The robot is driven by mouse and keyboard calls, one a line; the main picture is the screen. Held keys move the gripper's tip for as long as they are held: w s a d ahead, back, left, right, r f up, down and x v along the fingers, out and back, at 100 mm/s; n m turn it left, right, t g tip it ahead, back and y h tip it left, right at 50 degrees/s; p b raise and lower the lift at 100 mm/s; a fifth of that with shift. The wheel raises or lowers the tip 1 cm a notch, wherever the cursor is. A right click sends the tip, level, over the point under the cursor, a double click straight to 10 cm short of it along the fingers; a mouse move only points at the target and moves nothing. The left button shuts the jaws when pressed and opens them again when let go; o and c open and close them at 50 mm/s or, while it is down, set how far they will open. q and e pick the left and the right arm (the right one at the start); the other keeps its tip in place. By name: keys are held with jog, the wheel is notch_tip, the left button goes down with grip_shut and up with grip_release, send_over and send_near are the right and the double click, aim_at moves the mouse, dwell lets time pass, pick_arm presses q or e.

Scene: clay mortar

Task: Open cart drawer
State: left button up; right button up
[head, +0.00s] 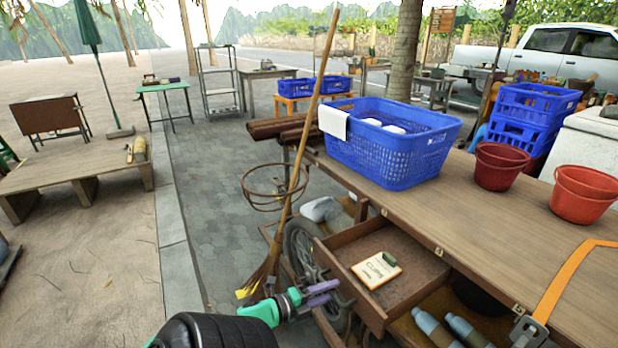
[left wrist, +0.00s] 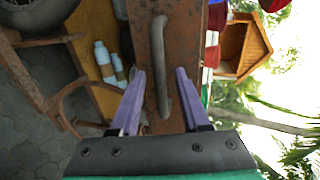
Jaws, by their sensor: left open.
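The cart (head: 480,215) has a brown wooden top. Its drawer (head: 418,258) is pulled out, with the inside visible and a small cream booklet (head: 376,270) lying in it. My left gripper (head: 328,292) is open beside the drawer front. In the left wrist view, the open purple fingers of the left gripper (left wrist: 161,74) point at the drawer front (left wrist: 183,50). A curved metal handle (left wrist: 157,48) on that front runs between the fingertips. Whether either finger touches the handle I cannot tell. My right gripper is not in view.
On the cart top stand a blue basket (head: 385,150) and red buckets (head: 583,195). A broom (head: 290,200) leans by a wire ring, near a wheel (head: 303,250). Bottles (head: 440,330) lie on a shelf below the drawer. Paving left of the cart is clear.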

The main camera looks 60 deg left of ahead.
pick_arm(q)
jog(key=v, duration=1.3)
jog(key=shift+s, duration=0.35)
jog(key=s+d+f+n+g+y+p, duration=0.1)
jog(key=d+f+n+g+p, duration=0.4)
jog(key=f, duration=0.5)
jog(key=s+d+f+n+g+p, duration=0.1)
jog(key=d+f+n+g+p, duration=0.15)
jog(key=f+n, duration=0.6)
jog(key=s+d+f+n+g+h+p, duration=0.1)
jog(key=s+d+f+g+p, duration=0.2)
jog(key=s+d+f+g, duration=0.4)
jog(key=s+d+f, duration=0.1)
jog(key=d+f, duration=0.2)
jog(key=f, duration=0.1)
jog(key=shift+s+n, duration=0.25)
jog(key=shift+n, duration=0.1)
jog(key=shift+r, duration=0.1)
